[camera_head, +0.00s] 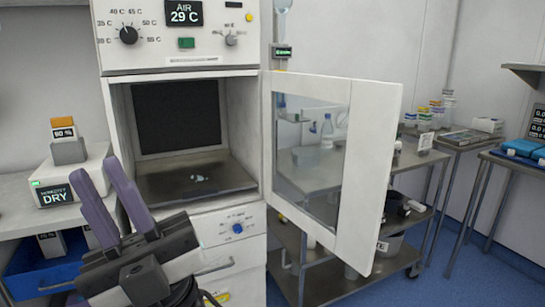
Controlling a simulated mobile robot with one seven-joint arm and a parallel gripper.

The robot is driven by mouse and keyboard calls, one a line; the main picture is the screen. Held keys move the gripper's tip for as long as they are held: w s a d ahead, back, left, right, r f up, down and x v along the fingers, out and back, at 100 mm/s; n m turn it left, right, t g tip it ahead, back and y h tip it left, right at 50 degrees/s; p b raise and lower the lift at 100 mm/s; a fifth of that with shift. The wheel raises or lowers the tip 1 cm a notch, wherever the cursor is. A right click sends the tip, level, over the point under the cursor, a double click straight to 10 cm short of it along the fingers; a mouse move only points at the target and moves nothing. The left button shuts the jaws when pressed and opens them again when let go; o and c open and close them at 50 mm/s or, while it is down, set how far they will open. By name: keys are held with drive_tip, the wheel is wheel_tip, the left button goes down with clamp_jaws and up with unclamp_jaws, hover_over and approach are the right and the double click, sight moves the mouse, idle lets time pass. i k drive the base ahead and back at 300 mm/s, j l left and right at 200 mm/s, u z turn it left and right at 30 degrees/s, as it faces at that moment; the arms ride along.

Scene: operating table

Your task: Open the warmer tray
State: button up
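The warmer (178,58) is a white cabinet with a control panel reading "AIR 29 °C". Its windowed door (368,180) stands wide open to the right. Inside the open chamber, a dark flat tray or floor (160,188) holds a small pale item (200,178). I cannot tell whether this surface slides. Below the chamber is a white front with a blue knob (237,228) and a grey bar handle (222,266), partly hidden by my gripper. My gripper (97,168), with two purple fingers, is at the lower left. Its fingers are apart, with nothing visible between them.
A side counter (25,215) at left holds a block heater marked "DRY" (75,182). A blue bin (45,268) is below it. A wheeled metal cart (330,275) stands behind the open door. More tables line the right wall. Blue floor is clear at the lower right.

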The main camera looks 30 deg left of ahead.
sight(162, 182)
drive_tip(key=i+u, duration=0.1)
drive_tip(key=u, duration=0.3)
drive_tip(key=l+u, duration=0.1)
drive_tip(key=u, duration=0.35)
drive_tip(key=i+l+u, duration=0.1)
drive_tip(key=u, duration=0.3)
drive_tip(key=i+l+u, duration=0.15)
drive_tip(key=l+u, duration=0.95)
drive_tip(key=l, duration=2.2)
drive_tip(key=u, duration=0.05)
